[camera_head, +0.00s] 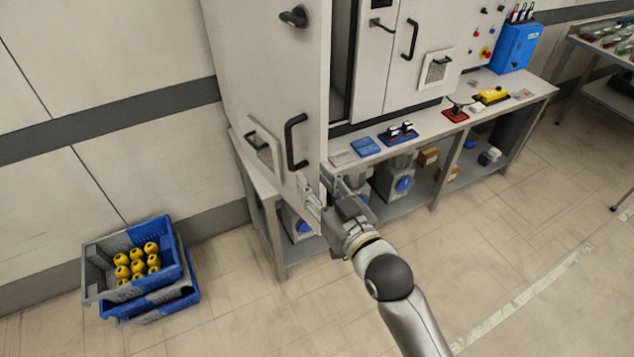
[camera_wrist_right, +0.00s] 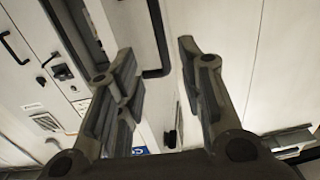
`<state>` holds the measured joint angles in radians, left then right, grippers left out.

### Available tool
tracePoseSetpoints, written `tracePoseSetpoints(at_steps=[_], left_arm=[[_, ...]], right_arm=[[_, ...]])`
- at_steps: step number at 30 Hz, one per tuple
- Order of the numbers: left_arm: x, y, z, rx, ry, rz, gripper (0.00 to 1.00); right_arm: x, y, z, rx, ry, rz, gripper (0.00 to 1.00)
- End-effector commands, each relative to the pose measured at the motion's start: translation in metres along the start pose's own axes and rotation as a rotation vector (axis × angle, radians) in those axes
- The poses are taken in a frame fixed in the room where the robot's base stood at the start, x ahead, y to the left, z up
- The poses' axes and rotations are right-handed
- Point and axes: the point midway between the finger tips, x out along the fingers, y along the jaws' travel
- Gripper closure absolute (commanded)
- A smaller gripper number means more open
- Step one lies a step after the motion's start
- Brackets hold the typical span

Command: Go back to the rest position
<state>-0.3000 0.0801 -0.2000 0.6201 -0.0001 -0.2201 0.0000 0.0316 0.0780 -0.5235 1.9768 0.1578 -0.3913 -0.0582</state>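My right gripper (camera_head: 325,192) is in front of the lower part of the open cabinet door (camera_head: 262,70), below its black handle (camera_head: 296,142). In the right wrist view the two fingers of my right gripper (camera_wrist_right: 150,62) are spread apart with nothing held between them. The door's black handle (camera_wrist_right: 158,40) shows beyond the fingertips. Whether a finger touches the door cannot be told. My left gripper is in neither view.
A bench (camera_head: 480,112) under the cabinet carries small devices and blue and red mats. Stacked blue-grey crates (camera_head: 103,290) with yellow items stand on the floor at left. Another table (camera_head: 598,52) is at far right. The floor at lower right is mostly clear.

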Motion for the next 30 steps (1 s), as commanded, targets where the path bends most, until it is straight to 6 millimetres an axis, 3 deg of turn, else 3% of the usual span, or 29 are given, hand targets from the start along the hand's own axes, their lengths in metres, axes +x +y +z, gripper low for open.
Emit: tracePoseSetpoints(at_steps=[12,14,16,20,23,26,30], left_arm=[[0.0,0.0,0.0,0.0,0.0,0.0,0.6],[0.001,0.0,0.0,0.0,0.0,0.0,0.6],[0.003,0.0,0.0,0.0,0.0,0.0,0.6],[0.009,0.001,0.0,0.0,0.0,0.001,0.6],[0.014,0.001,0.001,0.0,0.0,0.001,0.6],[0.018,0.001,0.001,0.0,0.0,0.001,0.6],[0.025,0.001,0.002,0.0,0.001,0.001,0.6]], right_arm=[[0.0,0.0,0.002,0.0,-0.002,0.001,0.65],[0.001,0.002,0.009,0.002,-0.015,0.005,0.65],[0.001,0.007,0.03,0.006,-0.05,0.016,0.65],[-0.002,0.023,0.104,0.022,-0.17,0.056,0.65],[-0.015,0.037,0.179,0.037,-0.294,0.095,0.65],[-0.038,0.049,0.253,0.054,-0.417,0.131,0.65],[-0.084,0.058,0.35,0.08,-0.587,0.176,0.65]])
